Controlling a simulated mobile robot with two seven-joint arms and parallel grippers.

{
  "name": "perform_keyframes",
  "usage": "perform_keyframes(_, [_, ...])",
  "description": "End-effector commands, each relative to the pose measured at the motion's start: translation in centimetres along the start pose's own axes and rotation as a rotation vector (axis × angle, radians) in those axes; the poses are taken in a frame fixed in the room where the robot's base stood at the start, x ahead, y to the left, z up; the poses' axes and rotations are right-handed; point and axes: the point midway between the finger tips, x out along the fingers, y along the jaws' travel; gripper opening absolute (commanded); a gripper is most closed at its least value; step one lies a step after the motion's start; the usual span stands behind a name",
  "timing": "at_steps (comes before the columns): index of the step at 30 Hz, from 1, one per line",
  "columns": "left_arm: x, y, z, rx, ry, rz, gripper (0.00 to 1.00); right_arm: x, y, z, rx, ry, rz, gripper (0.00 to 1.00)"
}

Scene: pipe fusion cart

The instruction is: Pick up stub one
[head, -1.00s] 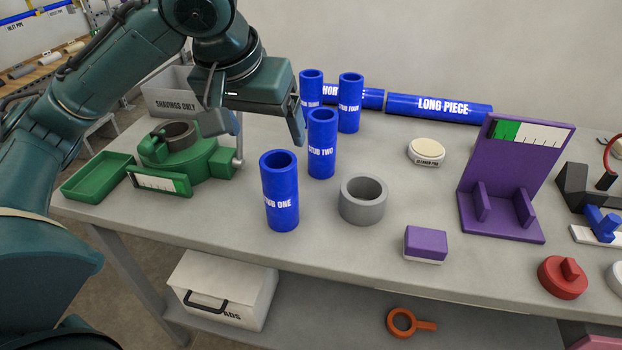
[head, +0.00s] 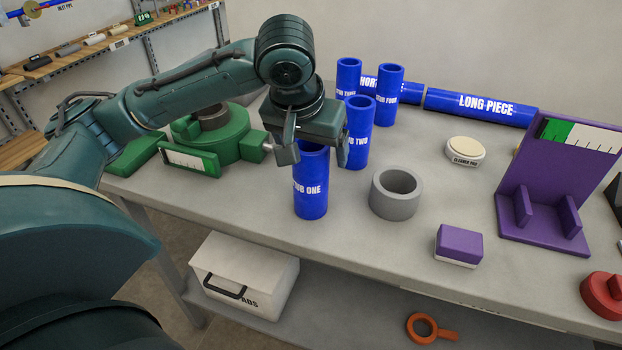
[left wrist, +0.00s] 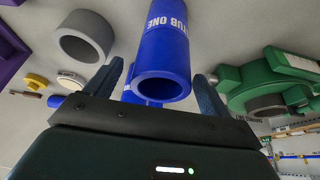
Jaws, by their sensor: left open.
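Stub one (head: 311,190) is a blue pipe piece standing upright near the front of the table, its white label facing front. My left gripper (head: 313,158) is open above and around its top, with a finger at each side in the head view. In the left wrist view, stub one (left wrist: 165,60) shows its open end between the two fingers (left wrist: 160,88), apart from both as far as I can see. My right gripper is in neither current view.
Stub two (head: 358,140) stands close behind, with stub four (head: 387,95) and another stub (head: 348,78) farther back. A grey ring (head: 395,197) is to the right. A green clamp device (head: 215,140) is to the left. A purple block (head: 459,246) lies front right.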

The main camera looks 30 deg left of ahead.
Motion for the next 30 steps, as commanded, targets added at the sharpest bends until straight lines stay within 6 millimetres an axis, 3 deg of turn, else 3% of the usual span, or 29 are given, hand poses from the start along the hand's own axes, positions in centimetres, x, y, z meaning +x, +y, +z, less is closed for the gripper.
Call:
perform_keyframes(3, [1.12, -0.08, 0.01, -0.002, 0.000, -0.001, 0.82, 0.07, 0.00, 0.06, 0.003, 0.002, -0.001, 0.36])
perform_keyframes(11, [1.25, -0.06, 0.00, -0.001, 0.001, 0.000, 0.81, 0.02, -0.02, -0.13, 0.002, 0.006, -0.002, 0.36])
perform_keyframes(30, [1.20, -0.05, -0.02, -0.001, 0.001, 0.000, 0.29, 0.01, -0.06, 0.11, -0.005, 0.000, -0.006, 0.36])
